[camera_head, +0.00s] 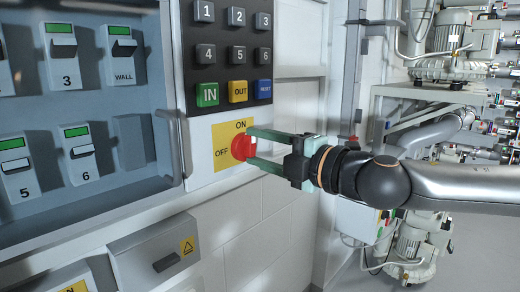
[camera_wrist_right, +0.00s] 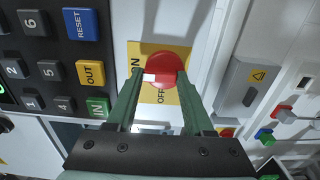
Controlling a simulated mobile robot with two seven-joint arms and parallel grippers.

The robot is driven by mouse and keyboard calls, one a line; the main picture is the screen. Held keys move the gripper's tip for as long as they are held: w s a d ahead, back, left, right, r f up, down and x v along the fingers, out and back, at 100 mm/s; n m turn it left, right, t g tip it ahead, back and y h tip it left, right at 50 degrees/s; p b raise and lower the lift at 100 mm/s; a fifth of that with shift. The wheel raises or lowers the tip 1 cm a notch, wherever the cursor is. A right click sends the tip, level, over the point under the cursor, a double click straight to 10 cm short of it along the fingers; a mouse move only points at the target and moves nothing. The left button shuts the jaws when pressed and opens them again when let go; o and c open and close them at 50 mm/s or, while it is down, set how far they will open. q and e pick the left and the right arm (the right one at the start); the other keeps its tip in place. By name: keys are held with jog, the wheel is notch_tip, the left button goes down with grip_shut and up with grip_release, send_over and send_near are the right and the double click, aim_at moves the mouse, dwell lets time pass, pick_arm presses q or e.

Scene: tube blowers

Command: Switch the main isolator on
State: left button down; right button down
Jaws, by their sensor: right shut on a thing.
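The main isolator is a red rotary knob (camera_head: 244,148) on a yellow plate (camera_head: 222,139) marked ON at the top and OFF at the left. It sits below the keypad. My right gripper (camera_head: 252,148) comes in from the right, with its two green fingers above and below the knob, shut on it. In the right wrist view the knob (camera_wrist_right: 163,68) is between the fingertips. A white mark shows on its left side there, near the ON and OFF lettering; its exact setting is hard to tell. My left gripper is not in view.
A keypad (camera_head: 235,52) with number keys and IN, OUT and RESET buttons is just above the knob. A blue-grey cabinet with labelled switches (camera_head: 78,154) and a vertical handle (camera_head: 176,145) stands to the left. Pumps and pipes (camera_head: 445,45) are at the right.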

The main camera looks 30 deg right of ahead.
dwell(0.4)
jog(key=shift+c, duration=1.4)
grip_release()
jog(key=shift+s, duration=0.1)
